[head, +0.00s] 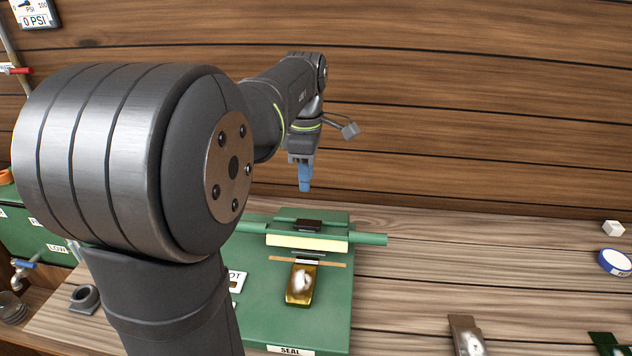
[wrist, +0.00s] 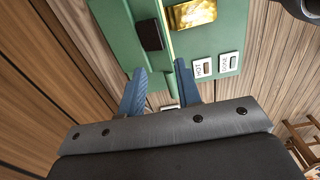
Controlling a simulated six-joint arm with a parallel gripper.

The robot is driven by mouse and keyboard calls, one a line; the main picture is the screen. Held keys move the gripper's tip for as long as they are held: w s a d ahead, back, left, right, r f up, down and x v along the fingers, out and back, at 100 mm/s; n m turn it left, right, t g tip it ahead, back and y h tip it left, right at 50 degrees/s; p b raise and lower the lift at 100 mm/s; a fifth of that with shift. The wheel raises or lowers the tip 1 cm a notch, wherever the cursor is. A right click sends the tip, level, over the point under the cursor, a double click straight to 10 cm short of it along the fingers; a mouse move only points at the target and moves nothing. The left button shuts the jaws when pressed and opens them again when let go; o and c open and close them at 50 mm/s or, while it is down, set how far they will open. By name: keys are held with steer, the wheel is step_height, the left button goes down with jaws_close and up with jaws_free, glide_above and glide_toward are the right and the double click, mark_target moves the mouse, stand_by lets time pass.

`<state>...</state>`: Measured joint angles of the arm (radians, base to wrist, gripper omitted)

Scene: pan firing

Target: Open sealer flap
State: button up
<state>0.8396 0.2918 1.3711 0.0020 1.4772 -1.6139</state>
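The green sealer (head: 333,305) sits on the bench, marked SEAL at its front. Its flap (head: 307,242) is a cream-edged bar across the base with a green rod (head: 372,239) sticking out at the right and a black block (head: 309,225) behind it. A gold pouch (head: 301,285) lies in front of the flap. My gripper (head: 305,186) points down, apart from and above the back of the sealer. In the wrist view its blue fingers (wrist: 160,68) are spread and empty, with the green rod's end (wrist: 181,78) between them in the picture.
HOT (wrist: 203,68) and DONE (wrist: 228,62) indicators sit on the sealer. A plank wall stands close behind my gripper. A white box (head: 613,228), a blue-rimmed roll (head: 615,262) and a brown pouch (head: 466,335) lie at the right. Bench right of the sealer is mostly clear.

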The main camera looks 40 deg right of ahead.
steer(key=shift+s+f+m, duration=0.15)
steer(key=shift+m, duration=0.25)
steer(key=c, duration=0.4)
steer(key=shift+s+d+f+m, duration=0.2)
steer(key=shift+f+m, duration=0.1)
steer(key=shift+m, duration=0.4)
jaws_close()
steer(key=s+d+f+n+t+h, duration=0.2)
steer(key=s+f+n+t+h, duration=0.1)
steer(key=s+f+n, duration=0.55)
steer(key=s+d+f+n+t+h, duration=0.15)
steer(key=s+f+n, duration=0.35)
steer(key=s+n, duration=0.55)
steer(key=shift+n+t+h, duration=0.35)
steer(key=shift+n, duration=0.35)
steer(key=x, duration=0.4)
steer(key=w+x, duration=0.1)
steer(key=x, duration=0.4)
steer(key=shift+w+a+r, duration=0.1)
steer(key=shift+w+a, duration=0.05)
steer(key=shift+a, duration=0.05)
steer(key=shift+w+d+r, duration=0.25)
steer(key=shift+d+r, duration=0.05)
steer(key=shift+r, duration=0.25)
steer(key=shift+w+d+r, duration=0.25)
steer(key=shift+w+r, duration=0.05)
steer(key=shift+r, duration=0.25)
steer(key=shift+w+d+r, duration=0.25)
steer(key=shift+d+r, duration=0.05)
steer(key=shift+r, duration=0.25)
